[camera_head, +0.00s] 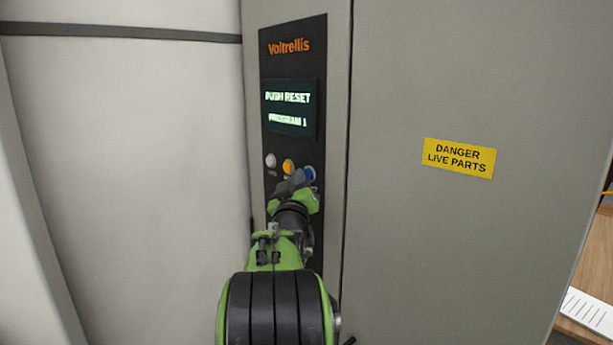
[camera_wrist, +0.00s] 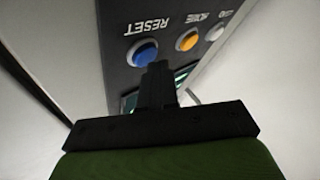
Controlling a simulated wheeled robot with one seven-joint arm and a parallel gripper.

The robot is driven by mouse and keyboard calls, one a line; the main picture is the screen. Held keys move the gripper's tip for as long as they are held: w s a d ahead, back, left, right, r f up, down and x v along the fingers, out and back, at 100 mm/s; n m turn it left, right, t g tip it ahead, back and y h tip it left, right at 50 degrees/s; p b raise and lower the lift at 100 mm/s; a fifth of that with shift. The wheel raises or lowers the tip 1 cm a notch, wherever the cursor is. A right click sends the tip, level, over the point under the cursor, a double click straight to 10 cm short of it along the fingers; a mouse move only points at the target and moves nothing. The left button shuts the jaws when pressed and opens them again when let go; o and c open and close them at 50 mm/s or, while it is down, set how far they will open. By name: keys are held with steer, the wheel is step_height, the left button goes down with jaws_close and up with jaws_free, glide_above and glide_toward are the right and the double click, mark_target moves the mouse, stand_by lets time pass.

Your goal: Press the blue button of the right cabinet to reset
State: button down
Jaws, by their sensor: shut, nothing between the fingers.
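The grey cabinet (camera_head: 470,80) has a black control panel (camera_head: 293,60) with a row of white, orange and blue buttons. The blue button (camera_head: 309,174) is at the right end of the row, partly covered by my gripper (camera_head: 297,182). In the wrist view the blue button (camera_wrist: 142,53) sits beside upside-down RESET lettering. My gripper (camera_wrist: 157,68) is shut and empty there, its fingertips just beside the button's lower right edge in the picture. I cannot tell whether they touch it or the panel.
The orange button (camera_head: 289,166) and white button (camera_head: 270,160) are left of the blue one. The panel's screen (camera_head: 290,108) reads PUSH RESET, with a blurred line below. A yellow DANGER LIVE PARTS sign (camera_head: 459,158) is on the cabinet. A pale surface (camera_head: 120,150) stands to the left.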

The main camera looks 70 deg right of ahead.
steer(key=shift+s+d, duration=0.15)
steer(key=shift+d, duration=0.15)
steer(key=shift+a, duration=0.1)
stand_by(0.5)
steer(key=shift+w+a+b, duration=0.35)
steer(key=shift+a+b, duration=0.25)
steer(key=shift+b, duration=0.2)
steer(key=shift+w+a+b, duration=0.35)
steer(key=shift+a+b, duration=0.25)
steer(key=shift+a, duration=0.15)
steer(key=shift+w+a+b, duration=0.4)
steer(key=shift+a+b, duration=0.15)
steer(key=shift+a, duration=0.2)
steer(key=shift+w+a+b, duration=0.35)
steer(key=shift+a+b, duration=0.25)
steer(key=shift+a, duration=0.15)
